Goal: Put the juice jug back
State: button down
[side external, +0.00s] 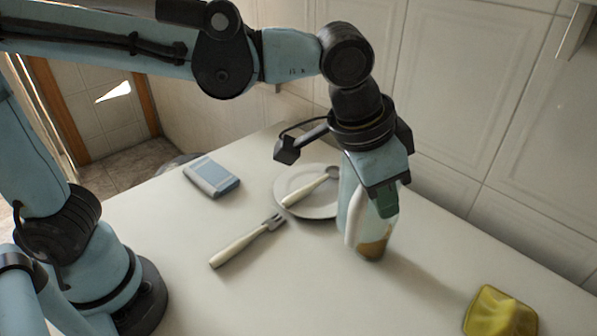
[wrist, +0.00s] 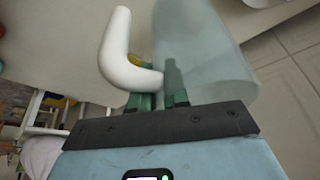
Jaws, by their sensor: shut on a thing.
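The juice jug (side external: 374,240) is a pale, see-through jug with a white handle and some brown juice at its bottom. It stands about upright at the right of the plate in the side view; I cannot tell whether its base touches the table. My gripper (side external: 380,200) comes down on it from above, with green fingers shut on it. In the wrist view my gripper (wrist: 158,100) has its fingers at the white handle (wrist: 118,50), beside the clear jug body (wrist: 205,45). The exact contact is partly hidden.
A white plate (side external: 318,211) with a spoon (side external: 305,192) on it lies just left of the jug. A fork (side external: 247,241) and a blue-grey box (side external: 211,177) lie farther left on the white table (side external: 300,290). A yellow object (side external: 499,313) sits front right. A tiled wall (side external: 455,80) stands behind.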

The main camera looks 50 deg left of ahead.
jog(key=s+a+f+m+g+h, duration=0.1)
jog(key=s+a+f+m, duration=0.15)
jog(key=s, duration=0.25)
jog(key=s+a+f+m, duration=0.1)
jog(key=s+a+m, duration=0.1)
jog(key=s+a, duration=0.25)
jog(key=shift+s+d+f, duration=0.1)
jog(key=shift+s+f, duration=0.05)
jog(key=shift+f, duration=1.25)
jog(key=shift+s+d+f, duration=0.1)
jog(key=shift+s+f, duration=0.1)
jog(key=shift+f, duration=1.15)
jog(key=shift+s+d+f, duration=0.1)
jog(key=shift+s+f, duration=0.05)
jog(key=shift+f, duration=1.25)
jog(key=shift+f, duration=0.1)
jog(key=c, duration=1.1)
grip_release()
